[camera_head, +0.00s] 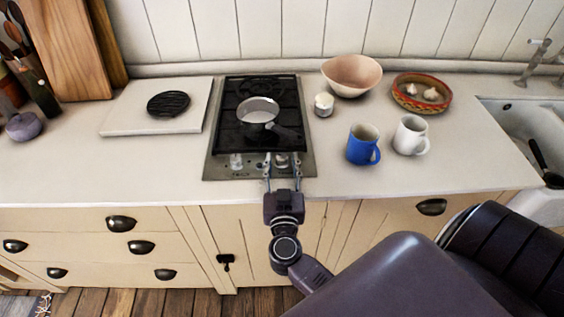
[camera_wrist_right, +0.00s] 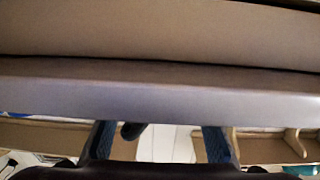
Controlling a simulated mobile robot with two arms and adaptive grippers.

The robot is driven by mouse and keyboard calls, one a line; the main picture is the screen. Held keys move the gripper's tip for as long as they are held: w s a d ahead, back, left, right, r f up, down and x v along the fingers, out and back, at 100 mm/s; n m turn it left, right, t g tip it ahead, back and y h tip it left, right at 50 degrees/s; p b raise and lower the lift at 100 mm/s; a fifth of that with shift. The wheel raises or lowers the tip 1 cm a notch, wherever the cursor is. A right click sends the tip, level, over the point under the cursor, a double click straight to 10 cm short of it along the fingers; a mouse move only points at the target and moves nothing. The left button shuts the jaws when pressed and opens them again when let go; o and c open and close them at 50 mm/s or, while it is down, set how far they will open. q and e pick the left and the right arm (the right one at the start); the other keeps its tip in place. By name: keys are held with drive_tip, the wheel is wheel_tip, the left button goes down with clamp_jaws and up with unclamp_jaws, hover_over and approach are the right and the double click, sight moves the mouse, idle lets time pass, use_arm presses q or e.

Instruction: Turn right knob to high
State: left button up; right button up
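The black and steel hob (camera_head: 212,164) is set in the counter. Its left knob (camera_head: 236,160) and right knob (camera_head: 281,160) are pale metal, on the front steel strip. My right gripper (camera_head: 283,162) comes from the front, its two fingers apart, one on each side of the right knob. I cannot tell whether they touch it, nor which way the knob points. In the right wrist view, the fingers of the right gripper (camera_wrist_right: 160,140) stand apart below a broad, blurred pale edge; the knob cannot be made out there. My left gripper is out of view.
A saucepan (camera_head: 258,110) sits on the hob. A blue mug (camera_head: 362,146), a white mug (camera_head: 409,136), a small white jar (camera_head: 323,105) and a bowl (camera_head: 351,74) stand right of it. A white board (camera_head: 125,118) lies left. The front counter strip is clear.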

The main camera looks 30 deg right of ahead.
clamp_jaws()
drive_tip(key=n+y+p, duration=0.1)
drive_tip(key=n+t+y+p, duration=0.1)
drive_tip(key=p, duration=0.1)
drive_tip(key=shift+s+d+r+t+y, duration=0.1)
drive_tip(key=shift+d+r+t+y, duration=0.05)
drive_tip(key=shift+r+t+y, duration=0.2)
drive_tip(key=shift+f+n+t+y+p, duration=0.25)
drive_tip(key=shift+n+y+p, duration=0.25)
drive_tip(key=shift+y, duration=0.25)
unclamp_jaws()
drive_tip(key=shift+f, duration=0.1)
drive_tip(key=v, duration=1.2)
